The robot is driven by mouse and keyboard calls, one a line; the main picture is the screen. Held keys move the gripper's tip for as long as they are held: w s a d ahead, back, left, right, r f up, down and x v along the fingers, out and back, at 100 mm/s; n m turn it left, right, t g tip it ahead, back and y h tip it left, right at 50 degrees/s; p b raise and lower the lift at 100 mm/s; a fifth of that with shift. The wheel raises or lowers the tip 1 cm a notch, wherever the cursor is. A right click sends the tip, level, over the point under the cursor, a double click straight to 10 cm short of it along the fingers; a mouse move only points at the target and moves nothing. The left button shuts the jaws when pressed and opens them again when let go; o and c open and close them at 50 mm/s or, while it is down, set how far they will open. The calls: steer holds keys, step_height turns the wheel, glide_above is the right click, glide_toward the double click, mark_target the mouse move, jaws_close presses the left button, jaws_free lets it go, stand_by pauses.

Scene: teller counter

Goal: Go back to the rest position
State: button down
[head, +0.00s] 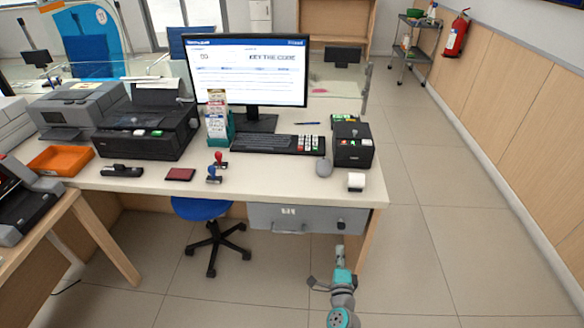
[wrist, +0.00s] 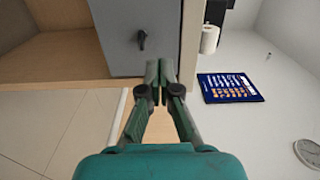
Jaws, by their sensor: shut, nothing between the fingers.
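My gripper (wrist: 158,74) shows in the wrist view with its two dark green fingers together at the tips, shut and empty. A grey drawer front (wrist: 120,40) with a dark keyhole or knob lies beyond the fingertips. In the head view my arm reaches up from the bottom edge, and its end (head: 340,256) is just below the counter's drawer unit (head: 305,218). The drawer looks shut. I cannot tell from these frames whether the fingertips touch it.
The counter (head: 280,183) holds a monitor (head: 246,70), a keyboard (head: 270,143), printers and stamps. A blue stool (head: 202,208) stands left of the drawer. Open floor (head: 470,240) lies to the right, bounded by a wood-panelled wall with a fire extinguisher (head: 455,35).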

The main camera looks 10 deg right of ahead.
steer(key=s+a+r+n+y, duration=0.15)
steer(key=s+n, duration=0.25)
steer(key=s, duration=0.5)
steer(key=s+a+n+y, duration=0.1)
steer(key=s+a+n, duration=0.2)
steer(key=s, duration=0.7)
steer(key=s+a+n+y, duration=0.15)
steer(key=s+n, duration=0.25)
steer(key=s, duration=0.5)
steer(key=s+a+r+n+g, duration=0.1)
steer(key=s+a+r+n, duration=0.1)
steer(key=s+r+n, duration=0.3)
steer(key=s+a+r+n+g+y, duration=0.1)
steer(key=s+r+n, duration=0.4)
steer(key=s+r, duration=0.7)
steer(key=s+a, duration=0.1)
steer(key=s, duration=0.2)
steer(key=shift+n+y, duration=0.3)
steer(key=shift+w, duration=0.1)
